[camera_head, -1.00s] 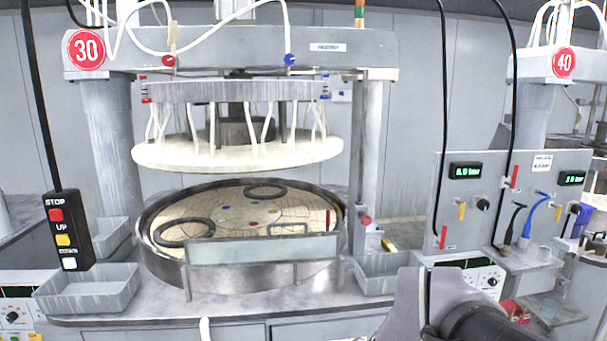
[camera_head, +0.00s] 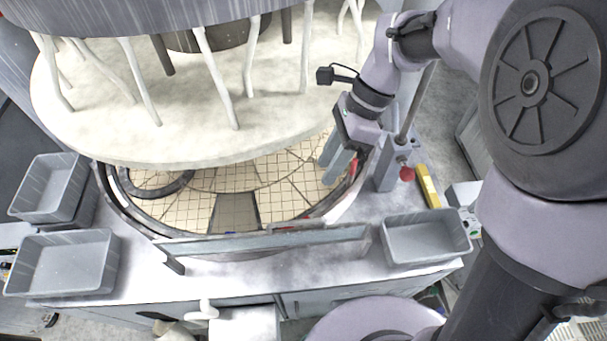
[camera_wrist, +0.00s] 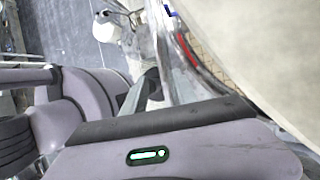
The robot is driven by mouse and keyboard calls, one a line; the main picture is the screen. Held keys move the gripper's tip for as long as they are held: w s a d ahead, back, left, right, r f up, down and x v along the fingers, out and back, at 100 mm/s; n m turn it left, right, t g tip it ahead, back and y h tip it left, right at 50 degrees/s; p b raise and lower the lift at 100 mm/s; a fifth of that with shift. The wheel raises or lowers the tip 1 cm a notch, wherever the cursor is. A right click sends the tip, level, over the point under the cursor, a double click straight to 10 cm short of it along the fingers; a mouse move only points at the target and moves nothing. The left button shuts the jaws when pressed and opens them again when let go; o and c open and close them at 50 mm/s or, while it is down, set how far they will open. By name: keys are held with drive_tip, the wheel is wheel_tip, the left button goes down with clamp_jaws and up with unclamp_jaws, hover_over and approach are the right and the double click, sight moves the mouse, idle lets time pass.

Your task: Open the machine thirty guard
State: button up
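The guard of machine thirty is a long, low, greyish see-through panel (camera_head: 265,240) along the front rim of the round platen (camera_head: 225,212) in the head view. It stands upright across the front, on short end supports. My gripper (camera_head: 331,178) points down over the right part of the platen, beyond the guard's right end and apart from it. Its two grey fingers show side by side with a narrow gap and nothing between them. The wrist view shows mostly my own gripper body and part of the machine rim; the fingertips are not clear there.
The large pale upper plate (camera_head: 190,105) hangs over the platen, close to my gripper. A post with a red knob (camera_head: 407,174) stands to the right. Grey trays sit at the right (camera_head: 425,238) and left (camera_head: 62,265) of the bench. The bench front (camera_head: 215,283) is mostly clear.

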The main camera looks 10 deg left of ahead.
approach(297, 221)
drive_tip(key=b+x, duration=0.1)
drive_tip(key=x, duration=0.6)
drive_tip(key=shift+s, duration=0.2)
drive_tip(key=shift+w+a+f, duration=0.1)
drive_tip(key=shift+a+f, duration=0.1)
drive_tip(key=shift+f, duration=0.25)
drive_tip(key=shift+c, duration=0.4)
clamp_jaws()
